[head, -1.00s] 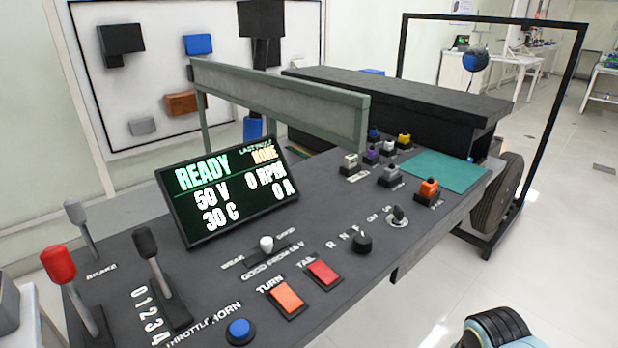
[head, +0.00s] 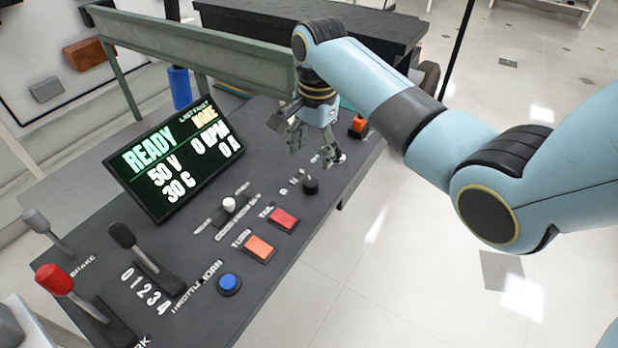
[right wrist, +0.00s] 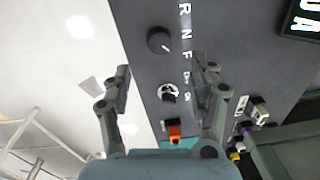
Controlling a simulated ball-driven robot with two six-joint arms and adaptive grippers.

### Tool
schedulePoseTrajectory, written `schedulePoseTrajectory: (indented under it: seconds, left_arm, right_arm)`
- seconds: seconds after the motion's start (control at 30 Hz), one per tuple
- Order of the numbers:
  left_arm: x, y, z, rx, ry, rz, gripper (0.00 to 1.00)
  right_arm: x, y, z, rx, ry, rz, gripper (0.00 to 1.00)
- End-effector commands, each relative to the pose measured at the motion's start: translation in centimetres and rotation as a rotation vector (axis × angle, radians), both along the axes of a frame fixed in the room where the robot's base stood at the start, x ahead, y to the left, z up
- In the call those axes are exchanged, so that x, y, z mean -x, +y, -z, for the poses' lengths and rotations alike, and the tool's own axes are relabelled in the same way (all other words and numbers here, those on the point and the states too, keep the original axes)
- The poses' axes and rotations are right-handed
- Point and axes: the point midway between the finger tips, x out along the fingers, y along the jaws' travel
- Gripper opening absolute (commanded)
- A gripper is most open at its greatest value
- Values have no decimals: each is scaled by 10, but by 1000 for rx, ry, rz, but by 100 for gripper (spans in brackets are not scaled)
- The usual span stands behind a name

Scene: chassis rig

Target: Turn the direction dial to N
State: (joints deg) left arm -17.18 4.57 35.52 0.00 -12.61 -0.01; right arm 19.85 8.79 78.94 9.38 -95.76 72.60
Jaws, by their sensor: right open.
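The direction dial (head: 311,185) is a round black knob on the dark console, beside the printed letters R, N and F. In the right wrist view, the dial (right wrist: 159,40) lies beyond the fingertips, with a small light mark at its lower right; I cannot tell surely which letter it points at. My right gripper (head: 314,152) is open and empty above the console, just behind the dial in the head view. In the right wrist view, its spread fingers (right wrist: 162,76) frame a silver key switch (right wrist: 168,93). The left gripper is not in view.
A tilted display (head: 177,157) reading READY stands left of the gripper. Red (head: 283,219) and orange (head: 258,248) buttons, a white-knobbed slider (head: 229,204) and a blue button (head: 229,283) lie nearer. A green-grey rail (head: 190,50) runs behind. An orange switch (right wrist: 174,131) is near the fingers.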

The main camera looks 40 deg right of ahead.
Motion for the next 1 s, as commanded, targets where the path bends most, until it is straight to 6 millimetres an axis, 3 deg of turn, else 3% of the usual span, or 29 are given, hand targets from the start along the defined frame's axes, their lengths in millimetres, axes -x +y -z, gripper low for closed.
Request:
schedulePoseTrajectory:
  seconds: [0.2, 0.4, 0.6, 0.83, 1.0]
  left_arm:
    - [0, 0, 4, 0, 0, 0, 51]
    - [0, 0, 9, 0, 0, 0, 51]
    - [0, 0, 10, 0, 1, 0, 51]
    - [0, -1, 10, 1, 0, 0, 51]
    - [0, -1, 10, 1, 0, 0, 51]
  right_arm:
    - [-1, 1, 46, -1, 3, -3, 60]
    - [-3, 1, 79, 0, 3, -3, 60]
    - [-4, 2, 91, 1, 0, -4, 60]
    - [-4, 2, 91, 1, -1, -4, 60]
    - [-4, 2, 91, 1, 0, -4, 40]
